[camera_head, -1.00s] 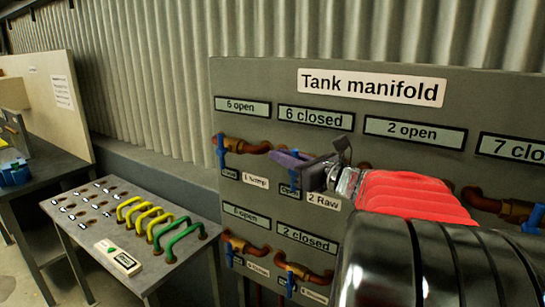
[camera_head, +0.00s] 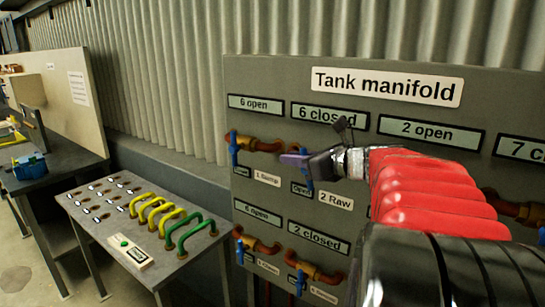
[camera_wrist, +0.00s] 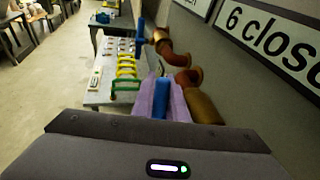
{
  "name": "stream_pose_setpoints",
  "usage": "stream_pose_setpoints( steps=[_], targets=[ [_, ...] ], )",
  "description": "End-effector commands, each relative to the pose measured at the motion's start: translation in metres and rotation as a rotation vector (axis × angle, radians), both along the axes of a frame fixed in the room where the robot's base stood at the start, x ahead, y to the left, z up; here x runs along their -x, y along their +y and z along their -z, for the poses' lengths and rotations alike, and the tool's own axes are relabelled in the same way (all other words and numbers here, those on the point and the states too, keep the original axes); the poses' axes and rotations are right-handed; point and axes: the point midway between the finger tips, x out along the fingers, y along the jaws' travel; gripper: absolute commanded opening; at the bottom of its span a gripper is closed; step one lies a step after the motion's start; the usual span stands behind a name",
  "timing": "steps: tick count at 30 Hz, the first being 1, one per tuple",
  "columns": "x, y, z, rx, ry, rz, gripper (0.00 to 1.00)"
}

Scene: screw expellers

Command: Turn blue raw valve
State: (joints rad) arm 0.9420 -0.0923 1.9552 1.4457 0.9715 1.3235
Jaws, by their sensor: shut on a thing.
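The 2 Raw valve has a blue handle (camera_head: 308,176) on the grey Tank manifold panel, below the "6 closed" display (camera_head: 330,115). Its handle points downward, and its pipe is largely hidden by my gripper. My gripper (camera_head: 297,160) reaches it from the right, its purple fingers at the handle. In the wrist view, the blue handle (camera_wrist: 160,100) stands between the purple fingers (camera_wrist: 162,84), which are shut on it. A copper-brown pipe (camera_wrist: 200,103) lies just right of the fingers. The "2 Raw" label (camera_head: 336,200) sits below right of the handle.
The 1 Swamp valve (camera_head: 234,148) is close on the left. Two lower valves (camera_head: 244,250) (camera_head: 301,280) sit beneath. A table with yellow and green handles (camera_head: 157,214) stands left of the panel. Open floor (camera_wrist: 50,85) lies further left.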

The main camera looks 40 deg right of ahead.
Motion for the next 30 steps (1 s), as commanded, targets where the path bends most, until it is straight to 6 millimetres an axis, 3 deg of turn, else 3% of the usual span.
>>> stream_pose_setpoints(
  steps=[30],
  targets=[
    [-0.004,0.001,0.027,0.212,0.588,0.000,0.00]
  ],
)
